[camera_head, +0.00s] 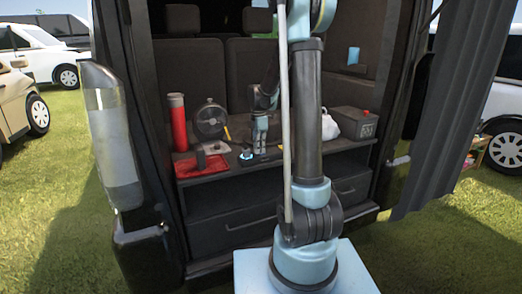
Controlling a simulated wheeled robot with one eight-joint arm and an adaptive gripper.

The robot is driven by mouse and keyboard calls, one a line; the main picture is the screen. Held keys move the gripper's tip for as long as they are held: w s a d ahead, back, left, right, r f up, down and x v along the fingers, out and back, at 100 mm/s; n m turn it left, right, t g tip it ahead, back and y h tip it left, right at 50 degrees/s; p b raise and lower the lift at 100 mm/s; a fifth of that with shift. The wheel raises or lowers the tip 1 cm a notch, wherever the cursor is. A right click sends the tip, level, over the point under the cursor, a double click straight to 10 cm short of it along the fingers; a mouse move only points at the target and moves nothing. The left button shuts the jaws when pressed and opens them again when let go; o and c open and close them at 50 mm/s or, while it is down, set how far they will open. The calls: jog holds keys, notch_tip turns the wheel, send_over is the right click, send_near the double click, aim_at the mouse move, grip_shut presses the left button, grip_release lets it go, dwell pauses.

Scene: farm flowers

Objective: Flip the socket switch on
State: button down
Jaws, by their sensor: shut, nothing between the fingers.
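A dark socket strip (268,158) lies on the shelf in the back of the vehicle. A small blue spot shows at its left end; whether this is the switch, and its position, is too small to tell. My gripper (258,149) is shut and empty, pointing down just above the strip. Whether its fingertips touch the strip cannot be told. My arm hides what lies right of the strip.
A red cloth or tray (203,166) with small dark items, a red cylinder (179,122) and a round black object (210,119) stand left of the strip. Drawers (240,226) lie below.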

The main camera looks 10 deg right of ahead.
jog(key=shift+w+a+r, duration=0.2)
jog(key=shift+w+a, duration=0.05)
jog(key=shift+w, duration=0.35)
notch_tip(320, 180, up, 14)
jog(key=s, duration=0.1)
jog(key=shift+s+d, duration=0.25)
jog(key=shift+d, duration=0.05)
dwell(0.3)
jog(key=shift+f, duration=0.1)
jog(key=s+d+m+t, duration=0.1)
jog(key=s+m, duration=0.2)
jog(key=s, duration=0.3)
jog(key=s+d+m, duration=0.2)
jog(key=s+m, duration=0.1)
jog(key=s, duration=0.3)
jog(key=s+d+f+m+t, duration=0.1)
jog(key=s+f+m, duration=0.6)
jog(key=s, duration=0.4)
jog(key=s+d+f+m+t, duration=0.1)
jog(key=s+d+f+m, duration=0.1)
jog(key=s+f+m, duration=0.6)
jog(key=shift+s+d, duration=0.15)
jog(key=shift+s, duration=1.85)
